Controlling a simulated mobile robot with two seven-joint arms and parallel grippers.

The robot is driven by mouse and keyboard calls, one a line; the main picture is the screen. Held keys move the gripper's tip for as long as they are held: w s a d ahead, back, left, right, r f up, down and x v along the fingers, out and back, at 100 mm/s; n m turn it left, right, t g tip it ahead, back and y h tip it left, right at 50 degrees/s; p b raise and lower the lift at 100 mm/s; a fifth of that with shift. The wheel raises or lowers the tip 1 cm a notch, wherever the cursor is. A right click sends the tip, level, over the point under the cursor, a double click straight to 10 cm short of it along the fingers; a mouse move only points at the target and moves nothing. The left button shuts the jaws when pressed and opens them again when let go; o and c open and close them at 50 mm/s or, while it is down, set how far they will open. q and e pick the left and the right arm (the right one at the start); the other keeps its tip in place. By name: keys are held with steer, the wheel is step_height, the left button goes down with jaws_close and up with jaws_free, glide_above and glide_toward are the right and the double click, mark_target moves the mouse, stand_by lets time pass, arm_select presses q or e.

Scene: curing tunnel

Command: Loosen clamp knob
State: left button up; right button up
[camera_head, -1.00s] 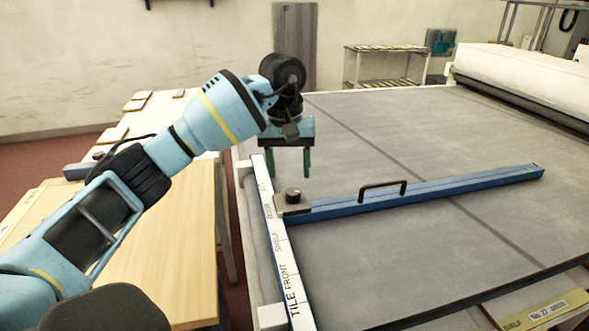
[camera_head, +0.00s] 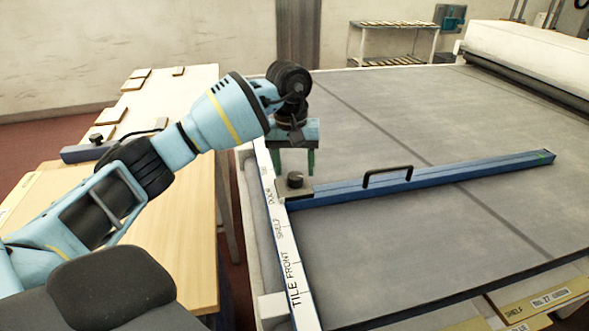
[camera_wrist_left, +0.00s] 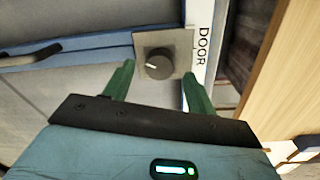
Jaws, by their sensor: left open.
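The clamp knob (camera_head: 295,180) is a black round knob on a grey plate at the left end of the blue bar (camera_head: 430,177), beside the white labelled rail (camera_head: 285,250). In the left wrist view the knob (camera_wrist_left: 159,64) shows a white pointer line and lies just beyond and between the fingertips. My left gripper (camera_head: 296,168) hangs downward just behind and above the knob, open and empty. Its two green fingers (camera_wrist_left: 157,80) show apart in the left wrist view, with the knob not gripped. My right gripper is in neither view.
The blue bar carries a black handle (camera_head: 388,174) and lies across the wide grey bed (camera_head: 420,110). A wooden table (camera_head: 160,215) with several small tiles stands at left. A white roller (camera_head: 530,55) is at the far right.

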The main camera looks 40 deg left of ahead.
arm_select(q)
steer(key=shift+f, duration=0.85)
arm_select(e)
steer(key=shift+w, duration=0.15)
arm_select(q)
steer(key=shift+c, duration=0.4)
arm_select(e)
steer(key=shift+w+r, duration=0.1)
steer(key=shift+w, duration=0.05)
arm_select(q)
steer(key=c, duration=0.9)
